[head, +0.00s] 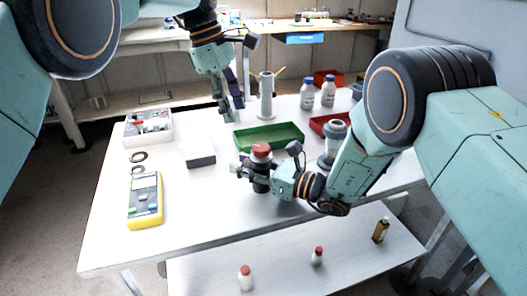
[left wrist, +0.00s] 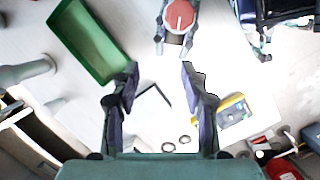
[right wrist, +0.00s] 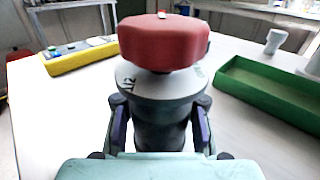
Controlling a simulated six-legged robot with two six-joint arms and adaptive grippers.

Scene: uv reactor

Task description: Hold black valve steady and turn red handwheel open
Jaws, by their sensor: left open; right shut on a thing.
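The black valve (head: 261,184) stands upright on the white table, with the red handwheel (head: 262,150) on top. My right gripper (head: 256,171) is shut around the valve body below the handwheel. In the right wrist view the valve body (right wrist: 160,135) sits between both fingers, under a pale marked collar and the red handwheel (right wrist: 163,42). My left gripper (head: 229,112) is open and empty, above the table behind the valve, near the grey cylinder. In the left wrist view the red handwheel (left wrist: 180,15) lies beyond the open fingers (left wrist: 160,80), apart from them.
A green tray (head: 270,137) lies just behind the valve. A grey cylinder (head: 266,95), white bottles (head: 328,91) and red trays stand further back. The table's front strip (head: 200,235) is clear.

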